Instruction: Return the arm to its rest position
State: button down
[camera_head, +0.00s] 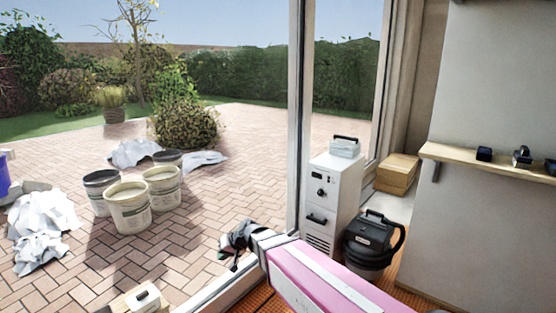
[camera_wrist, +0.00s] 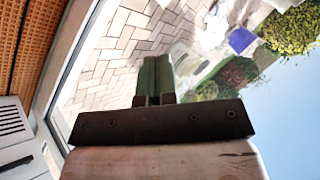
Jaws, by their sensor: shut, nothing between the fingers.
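My pink arm (camera_head: 325,280) reaches in from the lower right in the head view. It ends in my dark gripper (camera_head: 234,243), held in front of the brick paving by the door frame. In the wrist view my gripper (camera_wrist: 156,62) shows its two fingers together, shut with nothing between them. The fingers point towards the paving and appear clear of any object. The lower part of the arm is cut off by the picture's edge.
A white machine (camera_head: 333,195) and a black vacuum (camera_head: 372,240) stand right of the gripper, close behind the arm. The door frame post (camera_head: 297,120) rises beside it. Several buckets (camera_head: 128,208) and crumpled white sheets (camera_head: 40,228) lie outside. A shelf (camera_head: 490,160) is at right.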

jog(key=s+d+f+m+h, duration=0.1)
jog(key=d+h, duration=0.1)
jog(key=d, duration=1.1)
jog(key=s+d+f+m+g+h, duration=0.1)
jog(key=s+d+f+h, duration=0.1)
jog(key=d, duration=1.1)
jog(key=s+d+f+m+h, duration=0.1)
jog(key=d+h, duration=0.3)
jog(key=d, duration=1)
jog(key=shift+s+f+m+g, duration=0.2)
jog(key=shift+f+m+g, duration=0.2)
jog(key=shift+f+m, duration=0.15)
